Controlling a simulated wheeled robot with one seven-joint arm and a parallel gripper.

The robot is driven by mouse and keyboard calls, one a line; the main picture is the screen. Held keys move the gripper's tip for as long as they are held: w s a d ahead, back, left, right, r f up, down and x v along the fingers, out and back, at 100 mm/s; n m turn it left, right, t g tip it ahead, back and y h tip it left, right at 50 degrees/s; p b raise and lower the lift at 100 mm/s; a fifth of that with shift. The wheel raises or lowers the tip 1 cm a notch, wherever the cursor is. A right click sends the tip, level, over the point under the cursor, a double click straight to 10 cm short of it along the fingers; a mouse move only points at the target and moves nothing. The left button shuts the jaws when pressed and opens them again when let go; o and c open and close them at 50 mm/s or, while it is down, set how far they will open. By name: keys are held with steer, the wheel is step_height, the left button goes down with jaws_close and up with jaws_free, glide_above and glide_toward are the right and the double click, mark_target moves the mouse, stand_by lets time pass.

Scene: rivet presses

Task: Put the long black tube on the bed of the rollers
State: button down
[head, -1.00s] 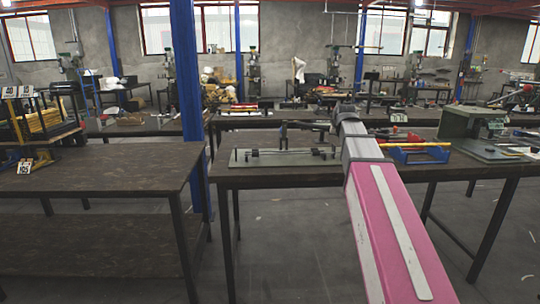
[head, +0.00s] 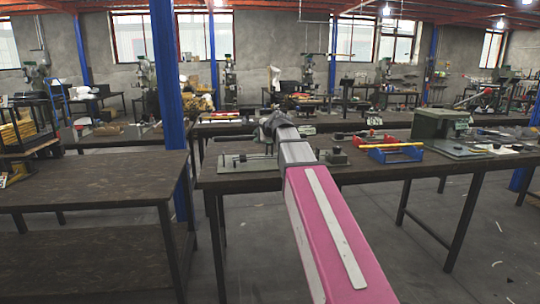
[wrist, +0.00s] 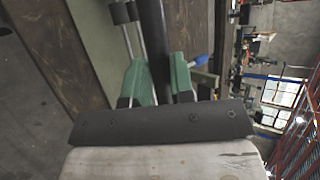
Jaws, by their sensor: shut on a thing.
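My gripper (wrist: 159,72) shows in the wrist view with its green fingers on both sides of the long black tube (wrist: 152,32), shut on it. The tube runs up out of that picture. In the head view my gripper (head: 270,124) is partly hidden by my pink and grey arm. A dark length of the tube (head: 230,138) sticks out to its left, seemingly above the bench. The rollers (head: 250,158) stand on a green-grey base plate (head: 228,168) on the middle bench, below the gripper in the picture. My arm hides their right part.
The middle bench (head: 350,176) also bears a blue and red holder with a yellow bar (head: 392,152) and a green machine (head: 436,124). A bare bench (head: 90,180) stands at the left. A blue pillar (head: 167,80) rises between the benches.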

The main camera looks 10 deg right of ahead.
steer(key=shift+w+d+f, duration=1.05)
steer(key=shift+w+f, duration=0.2)
steer(key=shift+f, duration=0.4)
steer(key=shift+w+d+f, duration=1)
steer(key=shift+w+f, duration=0.25)
steer(key=shift+f, duration=0.4)
steer(key=shift+w+d+f, duration=1.05)
steer(key=shift+w+f, duration=0.2)
steer(key=shift+f, duration=0.4)
steer(key=c, duration=1)
jaws_free()
steer(key=v, duration=1.2)
steer(key=shift+a, duration=0.1)
